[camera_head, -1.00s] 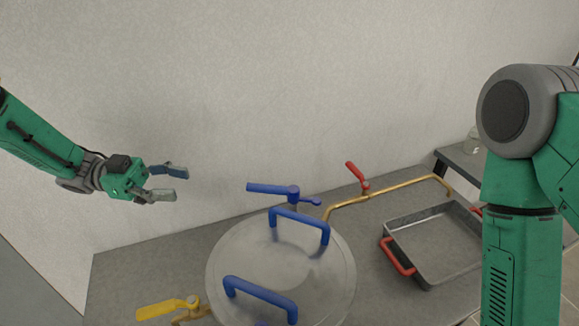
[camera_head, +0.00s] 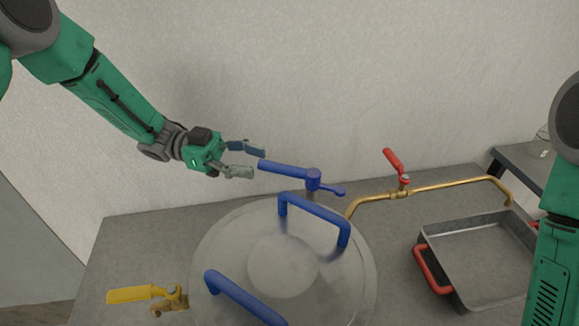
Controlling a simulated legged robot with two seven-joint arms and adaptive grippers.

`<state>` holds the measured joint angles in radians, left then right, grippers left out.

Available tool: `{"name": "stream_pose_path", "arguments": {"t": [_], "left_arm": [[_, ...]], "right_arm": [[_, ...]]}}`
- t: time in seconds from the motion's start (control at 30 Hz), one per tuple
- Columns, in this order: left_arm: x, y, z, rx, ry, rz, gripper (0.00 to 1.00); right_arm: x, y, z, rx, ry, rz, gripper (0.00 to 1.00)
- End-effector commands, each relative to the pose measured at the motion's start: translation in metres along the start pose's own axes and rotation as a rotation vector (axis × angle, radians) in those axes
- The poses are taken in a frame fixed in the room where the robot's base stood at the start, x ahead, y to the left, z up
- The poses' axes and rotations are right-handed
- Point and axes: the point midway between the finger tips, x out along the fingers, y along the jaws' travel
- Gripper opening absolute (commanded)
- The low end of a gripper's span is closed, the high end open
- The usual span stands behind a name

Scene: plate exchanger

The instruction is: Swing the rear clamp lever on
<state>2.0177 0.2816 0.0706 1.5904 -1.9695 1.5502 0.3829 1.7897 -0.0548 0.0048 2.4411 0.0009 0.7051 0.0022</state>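The rear clamp lever (camera_head: 285,169) is a blue handle on a pivot behind the round metal plate (camera_head: 283,266), with its long arm pointing left. My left gripper (camera_head: 258,161) is open, its two fingers pointing right at the free end of the lever. The fingertips are very close to the lever's end; I cannot tell whether they touch it. Nothing is between the fingers that I can make out. My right gripper is out of view; only part of my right arm shows at the right edge.
Two blue handles (camera_head: 318,213) stand up from the plate. A yellow-handled valve (camera_head: 134,294) is at the front left. A red-handled valve (camera_head: 394,160) sits on a brass pipe (camera_head: 440,187) at the right, by a metal tray (camera_head: 437,243) with red handles.

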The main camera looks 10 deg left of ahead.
Motion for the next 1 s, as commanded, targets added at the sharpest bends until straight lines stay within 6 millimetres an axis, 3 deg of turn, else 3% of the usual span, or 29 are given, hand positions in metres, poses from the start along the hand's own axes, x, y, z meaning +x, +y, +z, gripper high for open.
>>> {"name": "stream_pose_path", "arguments": {"t": [0.2, 0.4, 0.8, 0.83, 0.93, 1.0], "left_arm": [[0.042, 0.000, 0.002, -0.002, 0.004, -0.001, 0.38], [0.066, 0.000, 0.002, -0.001, 0.006, -0.001, 0.38], [0.079, -0.001, 0.002, -0.001, 0.002, -0.002, 0.38], [0.079, -0.001, 0.002, -0.001, 0.002, -0.002, 0.35], [0.077, 0.000, 0.002, -0.001, 0.003, -0.002, 0.00], [0.077, -0.001, 0.002, 0.000, 0.003, -0.003, 0.00]], "right_arm": [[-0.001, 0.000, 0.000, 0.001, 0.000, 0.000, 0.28], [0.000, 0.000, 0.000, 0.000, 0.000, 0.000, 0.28], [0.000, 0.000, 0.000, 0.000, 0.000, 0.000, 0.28], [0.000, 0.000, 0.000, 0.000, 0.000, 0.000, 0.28], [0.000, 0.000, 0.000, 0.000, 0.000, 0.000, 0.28], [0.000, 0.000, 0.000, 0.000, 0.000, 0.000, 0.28]]}}
